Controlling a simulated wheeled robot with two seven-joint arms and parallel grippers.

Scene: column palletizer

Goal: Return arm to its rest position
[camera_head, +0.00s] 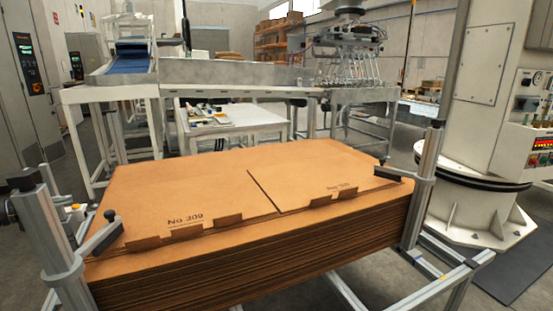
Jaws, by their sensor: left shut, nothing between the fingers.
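Neither of my grippers can be made out in the head view, and no arm of mine is clearly visible. A thick stack of flat brown cardboard sheets (200,185) fills the middle foreground. Its top sheet has a slit, cut flaps and the print "No 309".
Metal posts with clamp arms stand at the stack's left (58,240) and right (425,190) corners. A white machine column (485,110) on a round base stands at right. Behind are a white table (235,128), a conveyor (235,75) and a suction-cup tool (345,60).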

